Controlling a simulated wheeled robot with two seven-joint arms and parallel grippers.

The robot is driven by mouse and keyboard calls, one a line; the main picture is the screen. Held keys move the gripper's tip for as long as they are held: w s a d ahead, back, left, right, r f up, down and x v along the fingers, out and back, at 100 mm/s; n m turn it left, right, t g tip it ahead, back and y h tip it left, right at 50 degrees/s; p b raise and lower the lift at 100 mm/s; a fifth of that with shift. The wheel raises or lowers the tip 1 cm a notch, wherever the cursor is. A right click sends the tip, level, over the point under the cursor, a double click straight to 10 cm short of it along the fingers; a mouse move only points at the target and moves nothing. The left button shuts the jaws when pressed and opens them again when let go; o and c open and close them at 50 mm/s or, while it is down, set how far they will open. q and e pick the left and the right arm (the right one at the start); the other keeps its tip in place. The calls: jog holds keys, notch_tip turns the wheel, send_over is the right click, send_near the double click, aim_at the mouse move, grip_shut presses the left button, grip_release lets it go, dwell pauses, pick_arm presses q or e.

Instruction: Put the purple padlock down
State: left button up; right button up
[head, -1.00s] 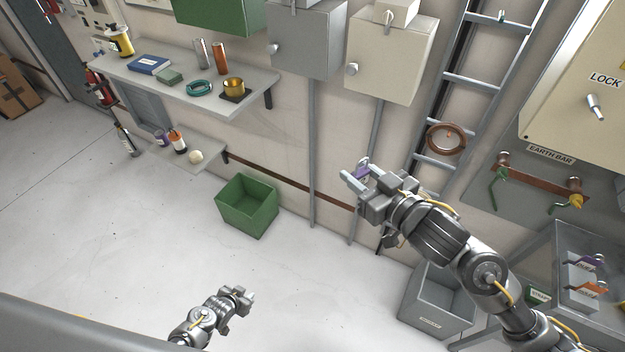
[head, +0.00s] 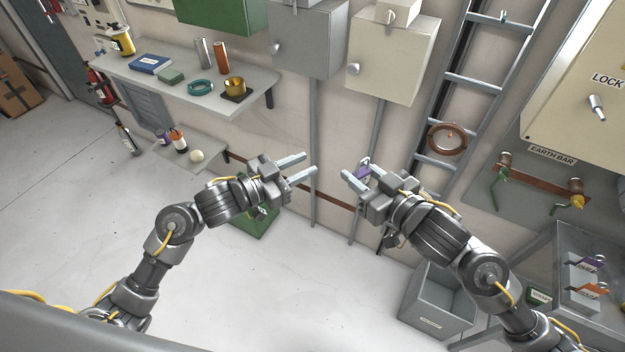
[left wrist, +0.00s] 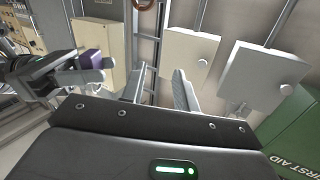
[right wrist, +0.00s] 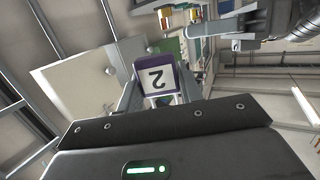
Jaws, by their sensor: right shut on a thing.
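The purple padlock (head: 364,168) is in my right gripper (head: 356,178), which is shut on it in mid-air in front of the wall. In the right wrist view the padlock (right wrist: 157,78) shows a white label with a "2" upside down, between the fingers. The purple body also shows in the left wrist view (left wrist: 91,60). My left gripper (head: 305,167) is open and empty, its fingers pointing right toward the right gripper, with a gap between the two grippers.
A green bin (head: 254,222) stands on the floor, partly hidden behind my left gripper. A grey bin (head: 432,318) is at lower right. A shelf (head: 190,92) with several items is on the wall. A grey stand at right (head: 600,240) holds labelled slots with purple and orange things.

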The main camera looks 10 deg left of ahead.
aim_at(368, 170)
pick_arm(q)
jog(key=s+d+r+m+g+h, duration=0.2)
jog(key=s+d+r+h, duration=0.15)
jog(key=s+r, duration=0.4)
jog(key=shift+n+y, duration=0.55)
jog(key=shift+n, duration=0.05)
jog(key=x, duration=0.4)
jog(key=s+f+x, duration=0.1)
jog(key=x, duration=0.3)
jog(key=d+x, duration=0.1)
jog(key=x, duration=0.3)
jog(key=shift+s+f, duration=0.2)
jog(key=shift+s, duration=0.05)
jog(key=shift+c, duration=0.2)
grip_shut()
pick_arm(e)
jog(key=o, duration=1.1)
jog(key=shift+s, duration=0.1)
